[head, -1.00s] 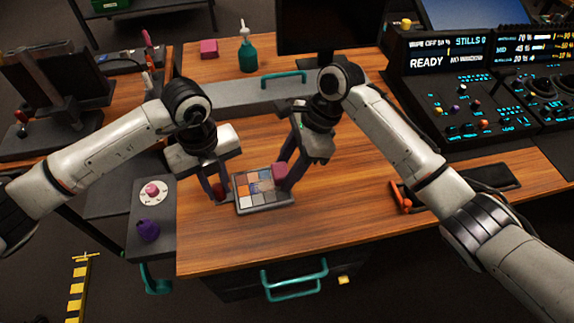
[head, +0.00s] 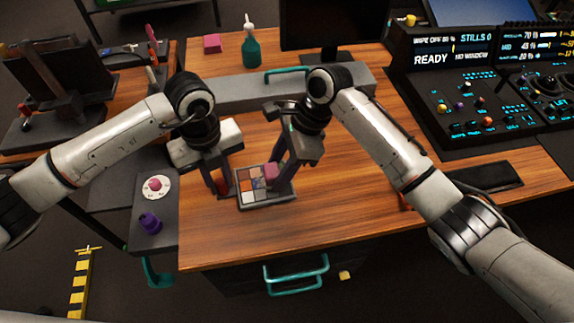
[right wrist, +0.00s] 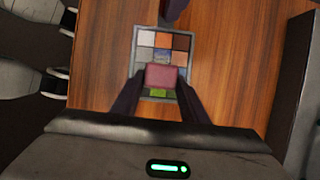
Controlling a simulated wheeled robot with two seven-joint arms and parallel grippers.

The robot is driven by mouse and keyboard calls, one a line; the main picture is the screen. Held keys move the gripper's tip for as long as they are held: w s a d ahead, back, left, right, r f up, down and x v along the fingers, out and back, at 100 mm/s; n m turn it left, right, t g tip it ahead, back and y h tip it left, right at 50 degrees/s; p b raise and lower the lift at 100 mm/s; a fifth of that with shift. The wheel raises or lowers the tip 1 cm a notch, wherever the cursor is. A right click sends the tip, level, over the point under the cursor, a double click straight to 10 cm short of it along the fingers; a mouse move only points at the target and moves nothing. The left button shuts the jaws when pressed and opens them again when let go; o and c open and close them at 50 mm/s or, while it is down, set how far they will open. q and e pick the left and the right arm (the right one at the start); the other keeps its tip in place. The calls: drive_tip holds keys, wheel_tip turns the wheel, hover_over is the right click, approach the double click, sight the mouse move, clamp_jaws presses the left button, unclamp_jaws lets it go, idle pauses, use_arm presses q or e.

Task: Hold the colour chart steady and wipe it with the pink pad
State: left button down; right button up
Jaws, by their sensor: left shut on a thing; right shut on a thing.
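The colour chart (head: 253,198), a grey-framed board of coloured squares, lies near the front of the wooden desk; it also shows in the right wrist view (right wrist: 180,42). My left gripper (head: 221,187) is shut at the chart's left edge, around a small red part there. My right gripper (head: 274,174) is shut on the pink pad (head: 271,171), over the chart's right half. In the right wrist view the pad (right wrist: 161,77) sits between the fingers and covers some squares. I cannot tell for sure whether it touches the surface.
A teal bottle (head: 251,48) and a pink block (head: 212,43) stand at the back. A grey bar with a teal handle (head: 235,92) lies behind my grippers. The control console (head: 470,100) is at right. Bare desk (head: 350,200) lies right of the chart.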

use_arm(q)
drive_tip(key=shift+d, duration=0.1)
use_arm(e)
drive_tip(key=shift+s+a+f, duration=0.1)
drive_tip(key=shift+s+a, duration=0.15)
drive_tip(key=shift+a, duration=0.6)
drive_tip(key=shift+s+a+r, duration=0.1)
drive_tip(key=shift+s+a, duration=0.2)
drive_tip(key=shift+a, duration=0.5)
drive_tip(key=shift+s+a+f, duration=0.1)
drive_tip(key=shift+s+a, duration=0.15)
drive_tip(key=shift+a, duration=0.6)
drive_tip(key=shift+w+d, duration=0.35)
drive_tip(key=shift+d, duration=0.9)
drive_tip(key=shift+w+d, duration=0.4)
drive_tip(key=shift+d, duration=0.85)
drive_tip(key=shift+w+d, duration=0.35)
drive_tip(key=shift+d, duration=0.9)
drive_tip(key=shift+r, duration=3.1)
drive_tip(key=shift+r, duration=0.1)
wheel_tip(320, 180, up, 3)
drive_tip(key=shift+f, duration=0.1)
